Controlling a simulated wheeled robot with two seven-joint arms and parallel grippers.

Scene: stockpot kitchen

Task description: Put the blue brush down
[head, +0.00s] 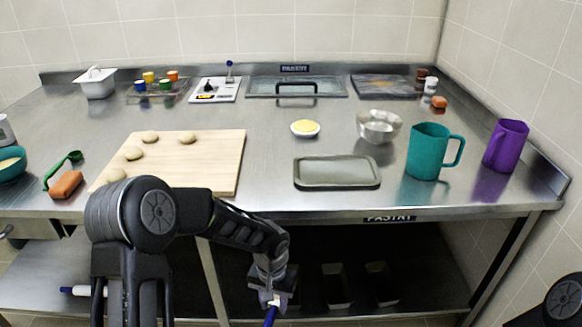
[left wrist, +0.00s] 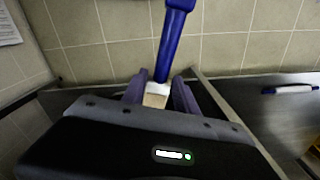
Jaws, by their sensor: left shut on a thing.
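The blue brush shows in the left wrist view, with a long blue handle (left wrist: 174,45), a white band and pale tan bristles between the fingers. My left gripper (left wrist: 158,96) is shut on it near the band and bristles. In the head view my left gripper (head: 273,301) is low, in front of the table's front edge and below the tabletop. A bit of the blue brush (head: 270,317) shows under it at the bottom edge; the rest is cut off. My right gripper is out of view.
The steel table (head: 260,150) holds a wooden board (head: 215,165) with dough balls, a grey tray (head: 337,172), a teal jug (head: 428,150) and a purple jug (head: 505,146). Its front middle right is clear. The lower shelf (head: 180,290) holds a blue-and-white item (head: 80,291) and dark tins (head: 335,285).

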